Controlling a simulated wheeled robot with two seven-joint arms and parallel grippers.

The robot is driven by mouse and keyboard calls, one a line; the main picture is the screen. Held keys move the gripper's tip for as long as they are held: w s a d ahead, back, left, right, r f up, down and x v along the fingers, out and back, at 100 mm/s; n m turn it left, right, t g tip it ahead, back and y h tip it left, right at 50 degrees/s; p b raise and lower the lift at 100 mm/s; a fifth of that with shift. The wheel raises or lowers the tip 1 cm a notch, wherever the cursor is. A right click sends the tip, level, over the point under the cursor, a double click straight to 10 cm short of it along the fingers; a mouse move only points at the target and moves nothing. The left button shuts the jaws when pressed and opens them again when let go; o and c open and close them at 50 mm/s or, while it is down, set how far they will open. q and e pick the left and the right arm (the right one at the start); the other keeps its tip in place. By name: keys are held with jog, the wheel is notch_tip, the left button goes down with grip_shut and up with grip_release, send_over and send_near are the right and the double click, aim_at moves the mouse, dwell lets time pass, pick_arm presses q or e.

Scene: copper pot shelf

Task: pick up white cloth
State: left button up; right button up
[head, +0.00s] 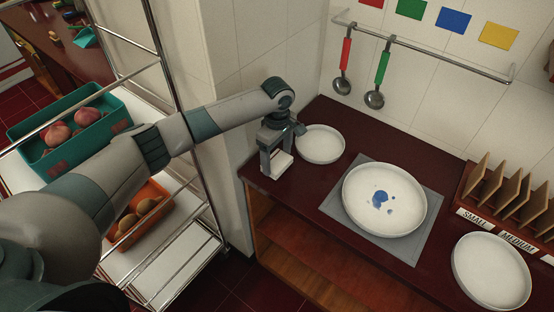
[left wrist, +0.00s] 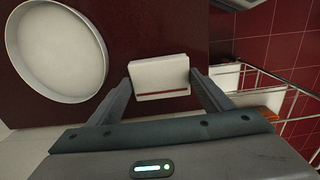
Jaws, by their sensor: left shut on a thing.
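The white cloth (left wrist: 160,76) is a small folded white block with a dark red stripe, seen between my left gripper's fingers in the left wrist view. In the head view the cloth (head: 281,164) shows at the counter's left end, below my left gripper (head: 276,172). My left gripper is shut on the cloth, with one finger at each side, and it also shows in the left wrist view (left wrist: 166,90). Whether the cloth touches the counter I cannot tell. My right gripper is not in view.
A small white plate (head: 320,144) stands just right of the gripper. A large plate with blue spots (head: 384,200) rests on a grey mat (head: 330,207). Another plate (head: 491,271) and a wooden rack (head: 510,205) are at the right. A metal shelf with a teal crate (head: 110,106) and an orange crate (head: 158,208) stands left.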

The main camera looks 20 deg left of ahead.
aim_at(277, 160)
pick_arm(q)
jog(key=shift+r, duration=0.4)
notch_tip(277, 160, up, 2)
jog(key=shift+r+b, duration=0.2)
jog(key=shift+b, duration=0.55)
jog(key=s+d+r+b, duration=0.1)
jog(key=s+r+b, duration=0.1)
jog(key=s+r, duration=0.5)
jog(key=s, duration=0.4)
jog(key=shift+s+d, duration=0.3)
jog(key=shift+d, duration=0.05)
